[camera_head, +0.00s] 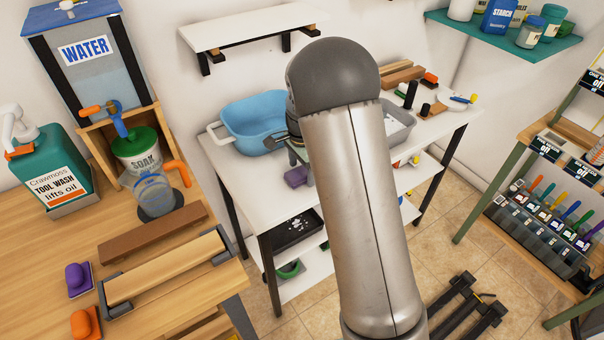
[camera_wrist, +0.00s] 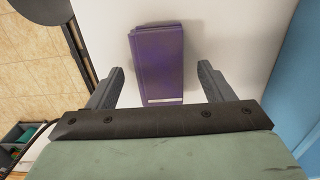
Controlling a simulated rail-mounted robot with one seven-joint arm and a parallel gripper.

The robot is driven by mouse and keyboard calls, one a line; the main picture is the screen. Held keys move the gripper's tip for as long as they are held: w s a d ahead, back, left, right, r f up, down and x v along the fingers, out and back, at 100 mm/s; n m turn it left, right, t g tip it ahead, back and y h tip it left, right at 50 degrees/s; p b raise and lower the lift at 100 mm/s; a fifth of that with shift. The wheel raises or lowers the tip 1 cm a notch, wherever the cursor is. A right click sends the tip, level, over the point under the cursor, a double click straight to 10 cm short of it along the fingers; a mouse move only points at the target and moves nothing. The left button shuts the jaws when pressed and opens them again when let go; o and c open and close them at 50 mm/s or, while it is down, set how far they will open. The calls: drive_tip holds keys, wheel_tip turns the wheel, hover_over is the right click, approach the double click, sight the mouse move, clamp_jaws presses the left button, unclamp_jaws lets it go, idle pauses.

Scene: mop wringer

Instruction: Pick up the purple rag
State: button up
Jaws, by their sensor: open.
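The purple rag (camera_wrist: 156,62) is a folded, flat rectangular bundle on the white table, with a pale strip along its near edge. In the head view it shows as a small purple block (camera_head: 297,177) near the front of the white table (camera_head: 237,170). My gripper (camera_wrist: 161,70) is open, its two fingers spread on the left and right of the rag in the wrist view, with gaps on both sides. I cannot tell how high the fingertips are above the table. My arm hides most of the gripper in the head view.
A blue basin (camera_head: 255,118) stands just behind and left of the rag. A grey tray (camera_head: 398,124) and small bottles are farther right. A second purple object (camera_head: 78,278) lies on the wooden bench (camera_head: 40,235) at left. Bare table surrounds the rag.

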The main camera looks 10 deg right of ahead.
sight(303, 172)
drive_tip(key=shift+f, duration=0.15)
drive_tip(key=shift+c, duration=0.3)
drive_tip(key=c, duration=1)
drive_tip(key=shift+r, duration=0.65)
wheel_tip(303, 172, up, 3)
drive_tip(key=shift+s+d+f, duration=0.1)
drive_tip(key=shift+s+f, duration=0.05)
drive_tip(key=shift+f, duration=0.05)
drive_tip(key=s+d+r+b, duration=0.2)
drive_tip(key=s+d+r, duration=0.2)
drive_tip(key=s+r, duration=0.5)
drive_tip(key=s, duration=0.4)
